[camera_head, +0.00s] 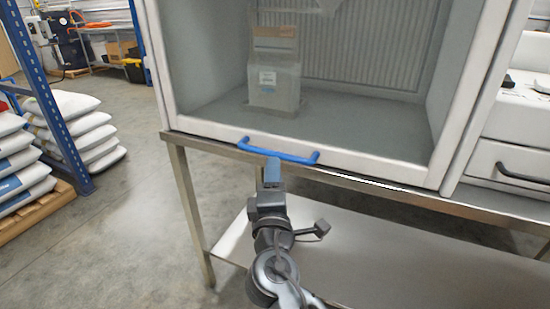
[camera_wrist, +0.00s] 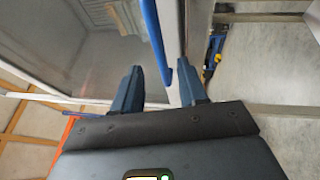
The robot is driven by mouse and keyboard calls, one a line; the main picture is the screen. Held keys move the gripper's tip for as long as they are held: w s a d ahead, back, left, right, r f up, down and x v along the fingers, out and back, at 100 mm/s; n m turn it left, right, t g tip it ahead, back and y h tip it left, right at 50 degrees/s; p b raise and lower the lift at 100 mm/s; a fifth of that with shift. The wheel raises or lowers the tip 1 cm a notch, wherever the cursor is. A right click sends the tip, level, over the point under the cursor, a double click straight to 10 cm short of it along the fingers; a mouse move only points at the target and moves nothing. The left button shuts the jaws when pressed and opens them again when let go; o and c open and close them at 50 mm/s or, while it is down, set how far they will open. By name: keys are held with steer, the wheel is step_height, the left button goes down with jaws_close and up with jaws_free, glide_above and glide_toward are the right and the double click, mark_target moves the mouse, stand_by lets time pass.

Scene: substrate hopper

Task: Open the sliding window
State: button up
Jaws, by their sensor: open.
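The sliding window (camera_head: 300,161) is a white-framed clear pane on the front of a cabinet. Its sash is down, with the lower frame edge close to the metal bench top. A blue bar handle (camera_head: 278,152) runs along the lower frame. My gripper (camera_head: 272,168) is just below and in front of the handle's middle. In the wrist view, the handle (camera_wrist: 155,38) passes between the two spread fingers of my gripper (camera_wrist: 160,78). The jaws are open and not closed on the handle. Whether a finger touches it, I cannot tell.
A grey box-like object (camera_head: 274,85) stands behind the pane. The bench (camera_head: 395,190) has a lower shelf (camera_head: 370,245). A drawer with a dark handle (camera_head: 522,174) is at the right. Stacked white sacks (camera_head: 85,125) and a blue rack (camera_head: 45,95) stand left. The floor between is clear.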

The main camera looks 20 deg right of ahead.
mark_target(275, 152)
steer(key=x, duration=0.7)
jaws_close()
stand_by(0.3)
